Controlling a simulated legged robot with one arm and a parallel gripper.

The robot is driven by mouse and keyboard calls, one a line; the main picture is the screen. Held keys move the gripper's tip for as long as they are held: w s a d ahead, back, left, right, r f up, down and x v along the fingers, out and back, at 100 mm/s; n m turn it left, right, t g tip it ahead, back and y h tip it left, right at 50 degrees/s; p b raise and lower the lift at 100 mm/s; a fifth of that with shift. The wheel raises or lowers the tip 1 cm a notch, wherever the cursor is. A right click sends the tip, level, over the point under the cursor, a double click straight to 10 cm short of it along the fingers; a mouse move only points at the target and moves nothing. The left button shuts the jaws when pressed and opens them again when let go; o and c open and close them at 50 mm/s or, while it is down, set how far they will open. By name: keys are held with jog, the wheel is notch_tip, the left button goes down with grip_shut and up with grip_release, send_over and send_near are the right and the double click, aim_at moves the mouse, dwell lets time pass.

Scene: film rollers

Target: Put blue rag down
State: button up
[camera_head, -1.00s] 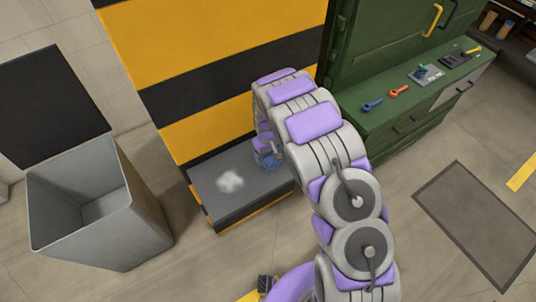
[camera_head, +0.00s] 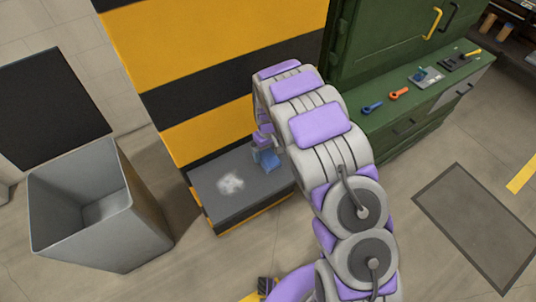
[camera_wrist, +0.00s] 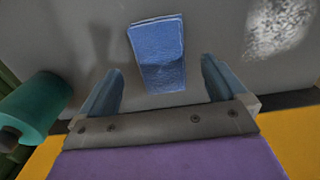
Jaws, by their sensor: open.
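The blue rag (camera_wrist: 157,50) lies folded on the grey ledge (camera_wrist: 215,25) in the wrist view, ahead of and between my gripper's fingers. My gripper (camera_wrist: 160,85) is open, with a finger apart from the rag on each side. In the head view the blue rag (camera_head: 267,160) shows at the end of my arm, on the right part of the ledge (camera_head: 205,184). My arm hides much of the gripper there. A white smudge (camera_head: 230,183) marks the ledge to the left of the rag.
A grey open bin (camera_head: 90,210) stands left of the ledge. A yellow and black striped wall (camera_head: 210,60) rises behind it. A green cabinet (camera_head: 420,100) with several tools stands at right. A teal cylinder (camera_wrist: 35,105) is close at left in the wrist view.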

aim_at(270, 156)
notch_tip(270, 156, up, 7)
jog(key=shift+r, duration=0.2)
jog(key=s+d+r+m, duration=0.4)
jog(key=s+d+r, duration=0.9)
jog(key=s+r, duration=0.25)
jog(key=s+d+r+m+g, duration=0.1)
jog(key=s+r, duration=0.1)
jog(key=s, duration=1)
jog(key=s+d+r+m, duration=0.1)
jog(key=s+d+r, duration=0.1)
jog(key=s, duration=1)
jog(key=shift+s+d+r+m+g, duration=0.15)
jog(key=shift+d+r+m+g, duration=0.2)
jog(key=shift+r, duration=0.35)
jog(key=shift+a, duration=0.1)
